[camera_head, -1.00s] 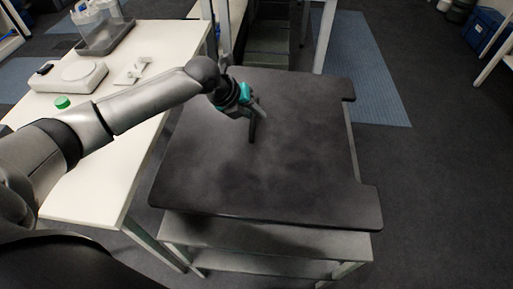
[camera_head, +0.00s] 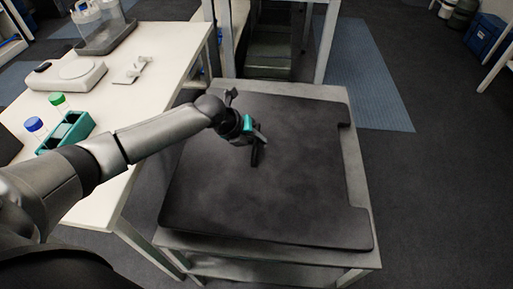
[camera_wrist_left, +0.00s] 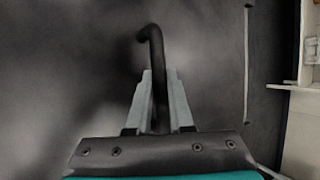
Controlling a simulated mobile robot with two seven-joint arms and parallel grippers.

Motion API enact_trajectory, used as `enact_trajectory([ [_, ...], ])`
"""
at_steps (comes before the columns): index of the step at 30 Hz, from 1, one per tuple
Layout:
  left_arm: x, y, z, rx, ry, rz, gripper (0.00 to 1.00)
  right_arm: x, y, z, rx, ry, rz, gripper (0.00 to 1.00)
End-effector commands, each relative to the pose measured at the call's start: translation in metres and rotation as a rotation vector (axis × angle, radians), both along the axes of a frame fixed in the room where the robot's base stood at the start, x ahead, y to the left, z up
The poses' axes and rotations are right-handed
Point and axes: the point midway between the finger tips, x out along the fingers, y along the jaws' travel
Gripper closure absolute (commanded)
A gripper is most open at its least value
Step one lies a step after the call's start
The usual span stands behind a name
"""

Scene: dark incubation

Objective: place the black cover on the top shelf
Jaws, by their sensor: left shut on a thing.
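The black cover (camera_head: 285,195) is a large flat dark board with notched right corners and a raised handle. It lies level over the grey top shelf (camera_head: 366,195), whose rim shows at the back and right. I cannot tell whether it touches the shelf or hovers just above. My left gripper (camera_head: 258,147) is shut on the handle near the cover's middle. In the left wrist view the hooked black handle (camera_wrist_left: 155,50) stands between the left gripper's fingers (camera_wrist_left: 158,105). My right gripper is not in view.
A white table (camera_head: 150,85) stands to the left, with a teal rack (camera_head: 66,133), a white device (camera_head: 67,74) and bottles in a grey tray (camera_head: 104,40). A metal frame stands behind the shelf.

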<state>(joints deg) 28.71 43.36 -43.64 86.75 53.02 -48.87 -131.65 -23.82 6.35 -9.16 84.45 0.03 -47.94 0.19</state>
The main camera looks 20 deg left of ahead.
Motion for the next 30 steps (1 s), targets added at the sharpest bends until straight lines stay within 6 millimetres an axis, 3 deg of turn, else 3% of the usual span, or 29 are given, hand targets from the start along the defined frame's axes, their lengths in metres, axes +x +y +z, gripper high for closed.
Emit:
enact_trajectory([
  [9,0.001,-0.001,-0.028,-0.003,-0.004,0.000,1.00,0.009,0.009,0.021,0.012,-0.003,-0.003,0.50],
  [18,0.001,-0.001,-0.030,-0.002,-0.004,0.000,1.00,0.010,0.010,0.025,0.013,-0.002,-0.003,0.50],
  [19,-0.001,0.000,-0.033,0.001,0.003,0.000,0.79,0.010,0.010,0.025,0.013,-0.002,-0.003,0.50],
  [27,-0.001,0.000,-0.032,0.000,0.002,-0.001,0.50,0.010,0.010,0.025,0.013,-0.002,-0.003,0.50],
  [30,0.000,0.000,-0.032,0.000,0.001,0.000,0.50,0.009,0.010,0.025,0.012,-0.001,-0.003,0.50],
])
